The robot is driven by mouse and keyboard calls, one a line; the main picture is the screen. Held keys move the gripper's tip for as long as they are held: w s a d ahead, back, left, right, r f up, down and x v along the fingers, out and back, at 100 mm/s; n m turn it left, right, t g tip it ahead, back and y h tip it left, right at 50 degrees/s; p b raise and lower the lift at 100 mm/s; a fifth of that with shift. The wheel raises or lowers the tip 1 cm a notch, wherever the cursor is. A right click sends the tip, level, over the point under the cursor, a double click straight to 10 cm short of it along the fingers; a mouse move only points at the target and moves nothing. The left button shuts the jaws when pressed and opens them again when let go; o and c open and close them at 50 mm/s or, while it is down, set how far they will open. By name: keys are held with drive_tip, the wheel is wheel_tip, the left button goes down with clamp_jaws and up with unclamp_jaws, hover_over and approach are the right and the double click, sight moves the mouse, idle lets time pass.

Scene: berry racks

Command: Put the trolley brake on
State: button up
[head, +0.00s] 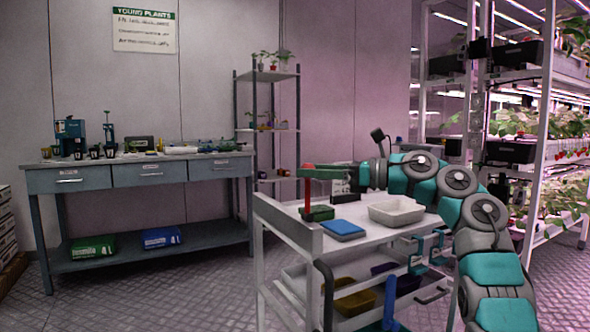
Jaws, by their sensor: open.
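The white trolley (375,241) stands in the middle right of the head view. The jaws are open. The lever's top shows at the jaw tips; I cannot tell whether they touch it or whether it is between them. The trolley's wheels are out of view.
A workbench (140,172) stands at the left, a shelf rack (272,130) behind, plant racks (541,160) at the right. Floor at the front left is clear.

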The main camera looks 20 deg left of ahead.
drive_tip(key=a, duration=0.4)
drive_tip(key=shift+s+a, duration=0.2)
drive_tip(key=shift+c, duration=0.2)
clamp_jaws()
idle(1.0)
